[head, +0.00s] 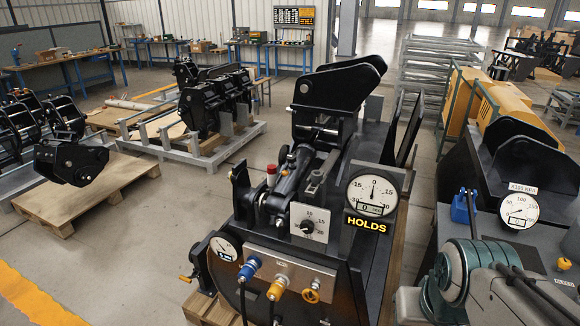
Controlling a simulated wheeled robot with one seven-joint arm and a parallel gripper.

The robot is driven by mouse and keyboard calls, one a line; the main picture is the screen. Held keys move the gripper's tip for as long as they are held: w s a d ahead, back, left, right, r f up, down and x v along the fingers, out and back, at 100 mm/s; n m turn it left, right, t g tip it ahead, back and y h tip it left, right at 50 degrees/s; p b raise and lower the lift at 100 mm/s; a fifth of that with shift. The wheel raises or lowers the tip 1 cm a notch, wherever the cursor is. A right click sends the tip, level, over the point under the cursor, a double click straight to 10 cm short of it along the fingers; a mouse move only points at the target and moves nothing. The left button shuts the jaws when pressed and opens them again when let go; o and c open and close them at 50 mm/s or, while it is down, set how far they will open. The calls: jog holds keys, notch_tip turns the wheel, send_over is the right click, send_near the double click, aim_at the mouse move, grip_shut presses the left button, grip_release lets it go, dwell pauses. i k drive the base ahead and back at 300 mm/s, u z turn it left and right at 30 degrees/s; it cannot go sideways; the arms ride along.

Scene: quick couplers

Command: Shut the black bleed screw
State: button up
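I cannot single out a black bleed screw for certain. A small label at the lower right edge, seemingly reading "BLEED" (563,282), lies below a small yellow knob (564,264). My teal and grey arm crosses the lower right corner and hides part of that right-hand machine. My gripper is not in view.
A second gauge (518,210) and a blue block (462,207) are on the right machine. A pallet (85,195) with a coupler stands left. Open floor lies at left.

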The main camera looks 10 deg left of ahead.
aim_at(291, 158)
jog(key=z, duration=0.05)
jog(key=k, duration=0.6)
jog(key=u, duration=1)
jog(key=i, duration=0.75)
jog(key=u, duration=0.6)
jog(key=i, duration=0.8)
jog(key=z, duration=1)
jog(key=i, duration=0.65)
jog(key=z, duration=0.65)
